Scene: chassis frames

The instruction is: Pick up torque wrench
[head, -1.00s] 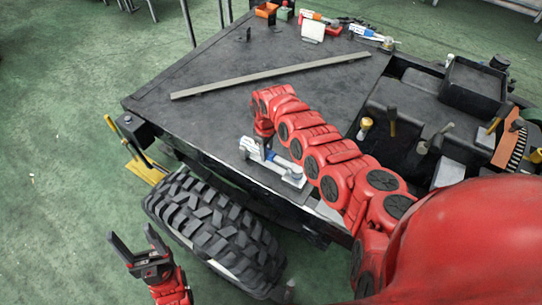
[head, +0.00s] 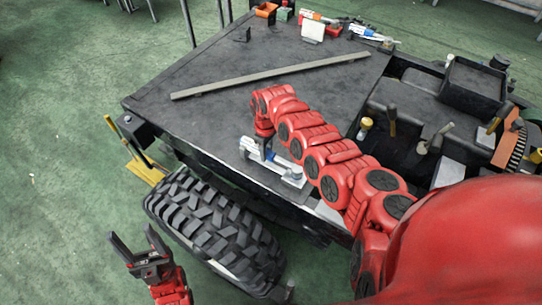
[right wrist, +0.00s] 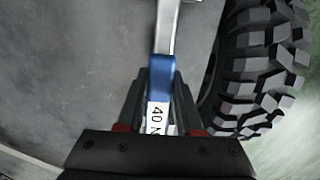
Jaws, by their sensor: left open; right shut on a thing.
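A torque wrench (head: 288,171), silver with a blue band, is at the near edge of the dark chassis deck, below my right arm's end. My right gripper (head: 265,150) is shut on it, and the arm partly hides the grip. In the right wrist view, the wrench's blue section (right wrist: 161,80) and white label reading "40 N" lie between the fingers of my right gripper (right wrist: 158,98). Its silver shaft points away to the top. I cannot tell whether it touches the deck. My left gripper (head: 133,243) is open and empty, left of the tyre, over the green floor.
A large black tyre (head: 212,232) stands just below the deck edge. A long grey bar (head: 270,75) lies across the deck (head: 200,120). Several tools and small boxes sit at the back edge. A black bin (head: 473,85) and upright handles stand at the right.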

